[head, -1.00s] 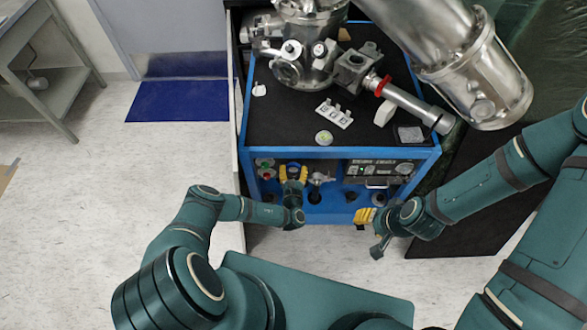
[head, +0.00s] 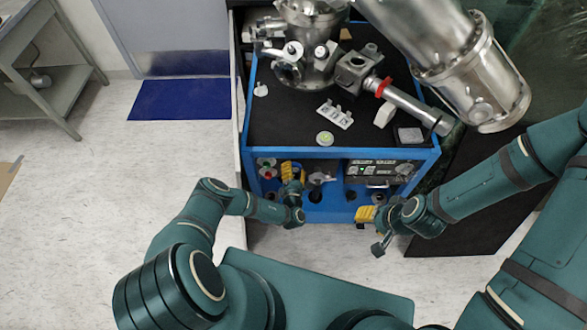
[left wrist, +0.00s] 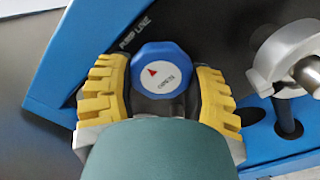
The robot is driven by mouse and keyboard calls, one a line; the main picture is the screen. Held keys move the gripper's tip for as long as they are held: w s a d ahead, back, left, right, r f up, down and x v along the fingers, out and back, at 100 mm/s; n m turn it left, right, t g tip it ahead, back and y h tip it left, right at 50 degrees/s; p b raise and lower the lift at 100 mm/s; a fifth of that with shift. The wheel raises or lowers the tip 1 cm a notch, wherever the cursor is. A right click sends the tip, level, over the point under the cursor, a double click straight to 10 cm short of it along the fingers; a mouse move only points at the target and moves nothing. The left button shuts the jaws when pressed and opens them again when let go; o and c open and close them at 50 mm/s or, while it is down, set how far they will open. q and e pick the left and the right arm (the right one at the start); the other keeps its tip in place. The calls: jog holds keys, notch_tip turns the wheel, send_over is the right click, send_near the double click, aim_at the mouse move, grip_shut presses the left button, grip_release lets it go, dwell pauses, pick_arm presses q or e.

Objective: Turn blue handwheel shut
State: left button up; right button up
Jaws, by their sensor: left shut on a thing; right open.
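The blue handwheel (left wrist: 158,72) is at the middle of the left wrist view, on the cabinet's blue front panel. Its face has a red arrow and small lettering. My left gripper (left wrist: 160,88) has a yellow-padded finger on each side of the wheel and is shut on it. In the head view my left gripper (head: 291,169) is at the panel's left part, and it mostly hides the wheel. My right gripper (head: 367,214) is open and empty, in front of the panel's lower right.
A silver fitting (left wrist: 290,62) sits just right of the wheel. In the head view, red and green buttons (head: 267,170) are left of it. Steel vacuum parts (head: 310,45) stand on the cabinet's black top (head: 280,125). Floor left of the cabinet is clear around a blue mat (head: 180,100).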

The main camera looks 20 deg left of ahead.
pick_arm(q)
jog(key=shift+m, duration=0.4)
jog(key=o, duration=1.2)
jog(key=v, duration=1.2)
jog(key=shift+r, duration=0.1)
